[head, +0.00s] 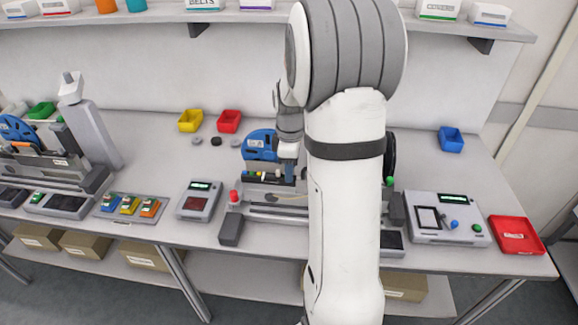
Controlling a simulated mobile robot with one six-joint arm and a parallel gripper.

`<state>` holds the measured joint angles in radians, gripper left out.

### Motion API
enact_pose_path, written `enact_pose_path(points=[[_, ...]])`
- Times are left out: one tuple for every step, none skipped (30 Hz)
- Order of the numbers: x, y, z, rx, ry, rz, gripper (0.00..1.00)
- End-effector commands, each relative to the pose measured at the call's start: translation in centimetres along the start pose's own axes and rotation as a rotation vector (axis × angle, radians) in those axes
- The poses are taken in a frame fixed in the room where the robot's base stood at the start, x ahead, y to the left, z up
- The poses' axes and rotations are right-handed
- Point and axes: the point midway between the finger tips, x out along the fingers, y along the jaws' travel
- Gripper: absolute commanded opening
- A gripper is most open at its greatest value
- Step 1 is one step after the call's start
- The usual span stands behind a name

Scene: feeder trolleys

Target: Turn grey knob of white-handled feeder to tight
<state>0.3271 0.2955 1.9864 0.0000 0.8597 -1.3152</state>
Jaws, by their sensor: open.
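A row of feeders sits on the machine (270,212) at the middle of the bench, with a blue reel (259,142) behind it. Small yellow, white and dark parts show at the front of the feeders, left of my gripper. My gripper (289,174) is open and points down at this row, just in front of the blue reel. I cannot tell whether it touches anything. The grey knob cannot be made out; it is too small or hidden by my gripper and arm. My arm also covers the right part of the machine.
A red-topped button (234,196) stands at the machine's left end. A white tester (450,232) and a red tray (516,235) are at right. Yellow (190,121) and red (229,122) bins stand behind. A shelf (150,17) hangs above.

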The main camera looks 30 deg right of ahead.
Motion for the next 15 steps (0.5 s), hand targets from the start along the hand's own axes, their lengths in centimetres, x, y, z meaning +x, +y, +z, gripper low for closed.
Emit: enact_pose_path(points=[[-0.01,0.00,-0.01,0.000,0.000,0.000,0.38],[-0.01,-0.01,-0.02,0.000,0.000,0.000,0.36],[-0.01,-0.01,-0.02,0.000,0.000,0.000,0.32],[-0.02,-0.01,-0.02,0.000,0.000,0.000,0.30],[-0.02,-0.01,-0.03,0.000,0.000,0.000,0.27],[-0.02,-0.01,-0.03,-0.001,0.000,0.000,0.24],[-0.02,-0.01,-0.03,-0.001,0.000,0.000,0.22],[-0.02,-0.01,-0.04,-0.001,0.000,0.000,0.19],[-0.03,-0.01,-0.04,-0.001,0.000,0.000,0.16],[-0.03,-0.01,-0.04,-0.001,0.000,0.000,0.14],[-0.03,-0.02,-0.05,-0.001,0.000,0.000,0.11],[-0.03,-0.02,-0.05,-0.001,0.000,0.000,0.08],[-0.03,-0.02,-0.05,-0.001,0.000,0.000,0.05],[-0.03,-0.02,-0.06,-0.001,0.000,0.000,0.03],[-0.03,-0.02,-0.06,-0.001,0.000,0.000,0.00]])
